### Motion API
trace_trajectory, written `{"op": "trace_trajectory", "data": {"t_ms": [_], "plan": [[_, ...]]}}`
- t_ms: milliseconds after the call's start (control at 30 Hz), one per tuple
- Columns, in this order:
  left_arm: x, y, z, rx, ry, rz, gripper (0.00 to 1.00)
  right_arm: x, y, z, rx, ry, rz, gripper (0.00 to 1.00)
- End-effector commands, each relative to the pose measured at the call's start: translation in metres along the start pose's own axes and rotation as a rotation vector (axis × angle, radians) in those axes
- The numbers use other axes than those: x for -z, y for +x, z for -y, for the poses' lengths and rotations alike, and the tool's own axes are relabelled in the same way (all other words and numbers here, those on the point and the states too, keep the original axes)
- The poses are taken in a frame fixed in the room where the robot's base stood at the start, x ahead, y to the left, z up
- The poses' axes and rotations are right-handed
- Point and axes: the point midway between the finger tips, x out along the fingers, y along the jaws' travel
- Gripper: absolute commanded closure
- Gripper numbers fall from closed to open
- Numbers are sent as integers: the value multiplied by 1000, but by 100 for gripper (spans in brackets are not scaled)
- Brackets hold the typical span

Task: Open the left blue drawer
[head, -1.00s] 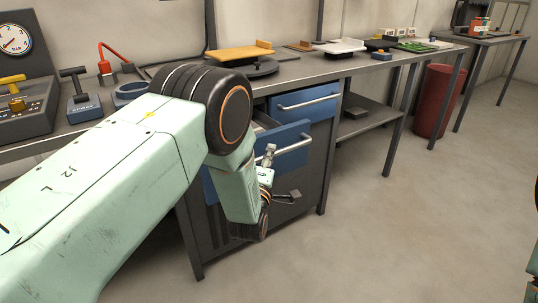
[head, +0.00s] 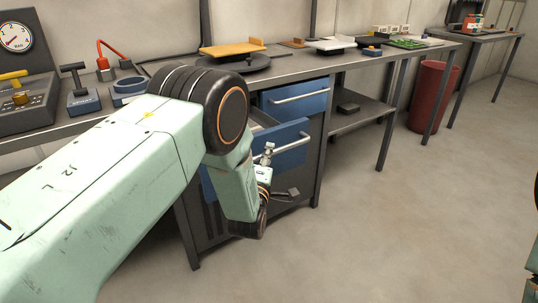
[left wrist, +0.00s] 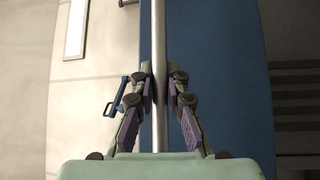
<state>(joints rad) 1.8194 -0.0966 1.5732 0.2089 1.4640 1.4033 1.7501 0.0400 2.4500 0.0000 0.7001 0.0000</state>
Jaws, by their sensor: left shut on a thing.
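The left blue drawer (head: 291,158) is in the cabinet under the workbench in the head view. Its front stands out from the cabinet, with part of its inside showing behind it. My left gripper (head: 267,151) is at its silver bar handle (head: 290,140). In the left wrist view the gripper (left wrist: 161,88) is shut on the handle (left wrist: 159,30), one finger on each side of the bar, with the blue drawer front (left wrist: 220,90) behind it. My left arm hides the left part of the drawer. My right gripper is not in view.
A second blue drawer (head: 296,102), to the right in the cabinet, is shut. The workbench (head: 300,70) carries a gauge panel (head: 18,70), a yellow board (head: 232,49) and other items. A red bin (head: 430,97) stands further right. The floor in front is clear.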

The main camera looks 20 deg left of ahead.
Motion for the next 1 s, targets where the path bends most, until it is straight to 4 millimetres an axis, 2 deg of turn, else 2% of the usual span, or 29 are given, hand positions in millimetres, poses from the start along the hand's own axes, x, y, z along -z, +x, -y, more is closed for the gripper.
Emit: {"op": "trace_trajectory", "data": {"t_ms": [267, 300, 567, 867, 1000], "plan": [[1, 0, 0, 1, 0, -4, 100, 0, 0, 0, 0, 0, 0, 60], [1, 0, 0, 1, 0, -4, 85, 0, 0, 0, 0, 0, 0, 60], [-1, -1, 0, 0, 0, -2, 63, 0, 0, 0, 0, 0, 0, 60], [-2, -3, -1, 0, 0, 0, 63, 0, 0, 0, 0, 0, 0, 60], [-2, -13, 0, 1, 0, 1, 63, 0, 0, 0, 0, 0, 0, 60]]}}
